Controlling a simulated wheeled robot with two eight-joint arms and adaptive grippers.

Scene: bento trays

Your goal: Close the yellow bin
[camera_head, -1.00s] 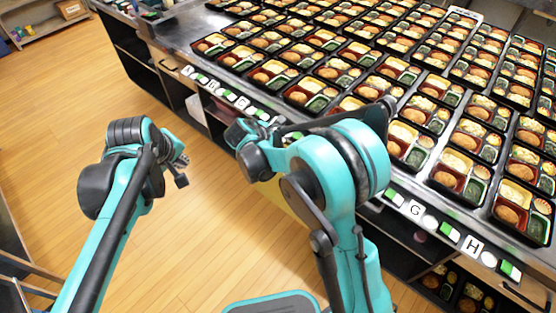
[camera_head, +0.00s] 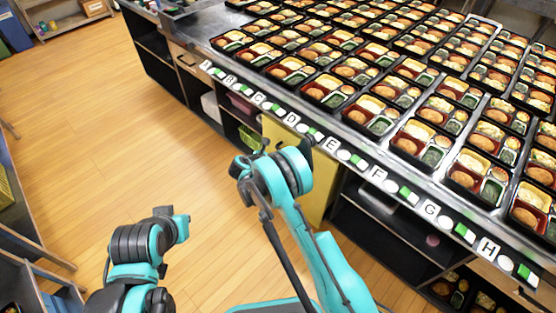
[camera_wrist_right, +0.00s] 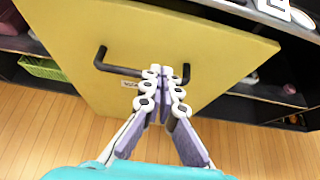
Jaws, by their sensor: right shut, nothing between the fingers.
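The yellow bin (camera_head: 283,137) has its front panel under the counter, partly hidden by my right arm in the head view. In the right wrist view, the yellow front (camera_wrist_right: 225,60) fills the upper middle, with a dark gap between its top edge and the counter, so it appears to stand out somewhat. It carries a black bar handle (camera_wrist_right: 112,67) and a small label. My right gripper (camera_wrist_right: 165,72) is shut and empty, its tips in front of the handle's right part. I cannot tell whether they touch. My left arm is at the lower left; its fingers are not visible.
The counter edge (camera_head: 345,155) with lettered labels runs above the bin, and several bento trays (camera_head: 415,140) cover the counter. Open dark shelves flank the bin; a green basket (camera_wrist_right: 42,68) sits on the left one. The wooden floor (camera_head: 110,140) in front is clear.

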